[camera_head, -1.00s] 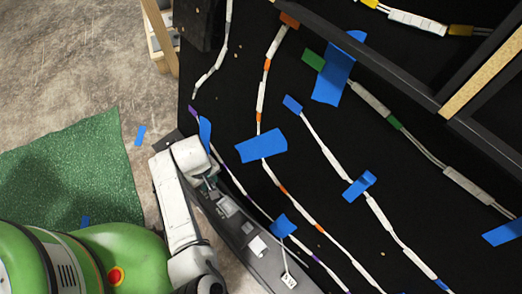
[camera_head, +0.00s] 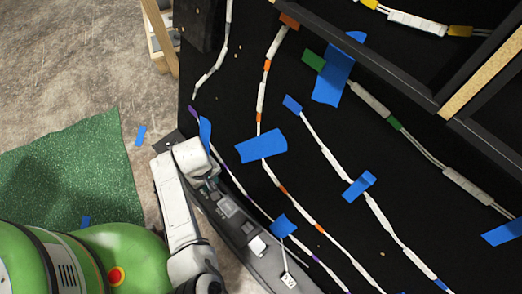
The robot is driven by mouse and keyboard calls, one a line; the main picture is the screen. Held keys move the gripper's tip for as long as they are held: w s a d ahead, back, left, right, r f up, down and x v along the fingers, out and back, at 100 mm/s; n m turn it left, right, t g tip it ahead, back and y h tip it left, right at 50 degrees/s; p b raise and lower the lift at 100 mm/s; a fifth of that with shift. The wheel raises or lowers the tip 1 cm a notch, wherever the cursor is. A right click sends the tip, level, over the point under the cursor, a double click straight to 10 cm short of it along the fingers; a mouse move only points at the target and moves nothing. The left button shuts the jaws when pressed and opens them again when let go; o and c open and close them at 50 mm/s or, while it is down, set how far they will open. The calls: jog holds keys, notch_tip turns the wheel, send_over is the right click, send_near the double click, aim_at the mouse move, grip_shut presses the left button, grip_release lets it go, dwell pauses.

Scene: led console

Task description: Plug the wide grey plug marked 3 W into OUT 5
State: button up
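The dark console (camera_head: 180,143) is a long narrow bar lying slantwise along the lower edge of the black board. Grey and white blocks sit on it, among them a grey block (camera_head: 227,207) and a whitish block (camera_head: 257,245). A small white tag (camera_head: 289,280) with a dark mark like a W hangs on a thin white lead near its lower end; I cannot read a number. My gripper (camera_head: 211,188) is low over the console's upper part, left of the grey block. Its fingertips are small and partly hidden by my wrist. I cannot make out the grey plug or the OUT 5 marking.
The black board (camera_head: 330,150) carries several white light strips with coloured ends and pieces of blue tape (camera_head: 261,146). Dark frame bars (camera_head: 385,65) cross its upper right. A green mat (camera_head: 75,170) and bare concrete floor lie left. A wooden stand (camera_head: 160,35) is at the top.

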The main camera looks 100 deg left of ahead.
jog(key=shift+f, duration=0.8)
dwell(1.9)
jog(key=o, duration=1.1)
jog(key=shift+o, duration=0.4)
jog(key=o, duration=0.5)
jog(key=shift+r, duration=0.1)
jog(key=shift+r+p, duration=3.2)
jog(key=shift+r, duration=0.25)
